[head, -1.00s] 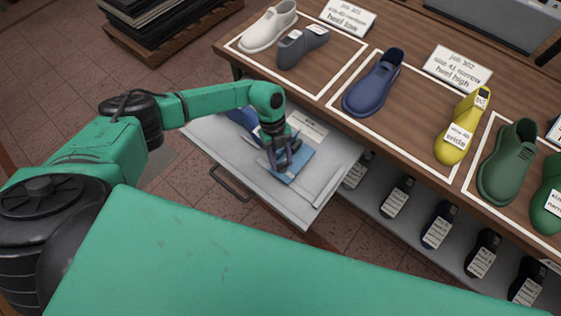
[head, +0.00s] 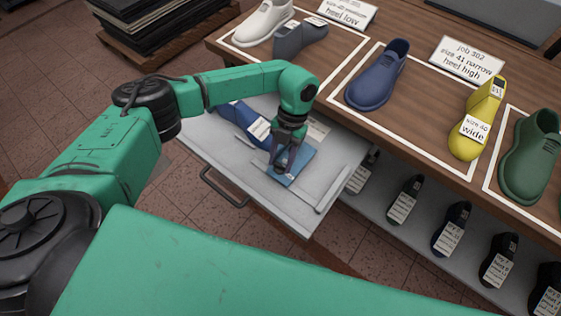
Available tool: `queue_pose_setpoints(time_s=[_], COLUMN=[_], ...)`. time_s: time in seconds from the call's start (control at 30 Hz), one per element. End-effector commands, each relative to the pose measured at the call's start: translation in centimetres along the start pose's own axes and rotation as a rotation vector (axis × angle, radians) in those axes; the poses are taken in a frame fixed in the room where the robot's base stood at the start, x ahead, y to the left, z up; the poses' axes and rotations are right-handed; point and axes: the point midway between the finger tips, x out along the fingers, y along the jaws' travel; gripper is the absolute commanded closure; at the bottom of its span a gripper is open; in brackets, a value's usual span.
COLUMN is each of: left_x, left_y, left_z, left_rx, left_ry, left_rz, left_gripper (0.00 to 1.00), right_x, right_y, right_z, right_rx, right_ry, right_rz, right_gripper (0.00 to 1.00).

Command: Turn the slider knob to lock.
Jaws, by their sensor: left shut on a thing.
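My left gripper (head: 282,163) points down into the open drawer and is shut on the knob, which is mostly hidden between its fingers. The knob stands on a flat blue plate (head: 302,165) lying in the drawer. Which way the knob is turned cannot be told. The pale grey drawer (head: 206,146) is pulled out from under the table, with a dark handle on its front. My right gripper is not in view.
A blue shoe last (head: 232,112) with a white label lies in the drawer behind the gripper. Shoes and lasts stand in white-outlined areas on the wooden table (head: 350,122). Several dark labelled lasts line the shelf (head: 375,215) below.

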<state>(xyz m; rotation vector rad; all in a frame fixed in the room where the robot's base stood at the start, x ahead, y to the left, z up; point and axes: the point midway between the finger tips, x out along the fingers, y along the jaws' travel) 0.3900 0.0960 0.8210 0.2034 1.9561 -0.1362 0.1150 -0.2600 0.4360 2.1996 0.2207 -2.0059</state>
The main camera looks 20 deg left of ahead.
Motion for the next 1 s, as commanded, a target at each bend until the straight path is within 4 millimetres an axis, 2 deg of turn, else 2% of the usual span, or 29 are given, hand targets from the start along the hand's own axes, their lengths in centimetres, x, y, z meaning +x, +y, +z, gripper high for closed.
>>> queue_pose_setpoints(time_s=[0.1, 0.33, 0.87, 0.9, 0.97, 1.0], left_x=[0.2, 0.1, -0.1, -0.1, -0.1, -0.1], left_y=[-0.1, -0.1, -0.1, -0.1, -0.1, -0.1], left_z=[0.1, 0.1, 0.0, 0.0, 0.0, 0.0], left_rx=[0.066, 0.147, 0.175, 0.175, 0.174, 0.174], left_ry=[-0.002, -0.002, -0.001, -0.001, -0.001, -0.001], left_rz=[0.027, 0.061, 0.072, 0.072, 0.072, 0.072], left_gripper=[1.00, 1.00, 1.00, 0.49, 0.26, 0.22], right_x=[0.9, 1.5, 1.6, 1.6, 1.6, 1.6], right_y=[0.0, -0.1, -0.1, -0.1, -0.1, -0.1], right_z=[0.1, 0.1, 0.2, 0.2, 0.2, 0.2], right_rx=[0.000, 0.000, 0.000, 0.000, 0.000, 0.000], right_ry=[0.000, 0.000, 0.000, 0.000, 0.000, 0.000], right_rz=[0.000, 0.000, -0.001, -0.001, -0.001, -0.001], right_gripper=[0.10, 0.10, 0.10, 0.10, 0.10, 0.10])
